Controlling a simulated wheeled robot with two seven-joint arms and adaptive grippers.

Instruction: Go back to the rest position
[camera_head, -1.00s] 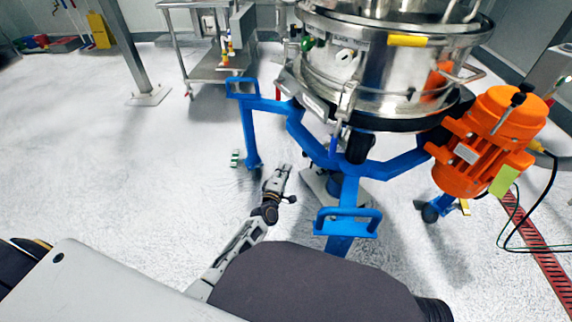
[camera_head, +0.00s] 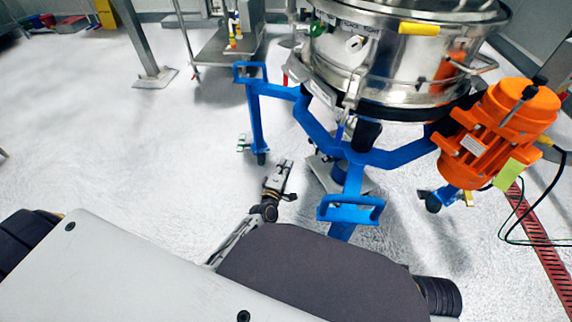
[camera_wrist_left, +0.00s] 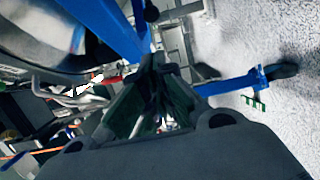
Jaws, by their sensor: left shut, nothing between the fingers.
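My left gripper (camera_head: 285,166) shows in the middle of the head view, low in front of the sifter's blue frame. It is shut and empty. Its dark fingers also show in the left wrist view (camera_wrist_left: 155,85), close together, with blue frame legs beyond them. The powder sifter (camera_head: 385,60) is a shiny steel drum on a blue wheeled frame (camera_head: 398,157) at the upper right. The gripper appears apart from the frame. My right gripper is in neither view.
An orange motor (camera_head: 505,125) hangs on the sifter's right side, with a cable running down to the floor. A red floor grate (camera_head: 540,245) lies at the right. A steel trolley (camera_head: 228,55) and a post (camera_head: 148,45) stand behind. The white floor at left is clear.

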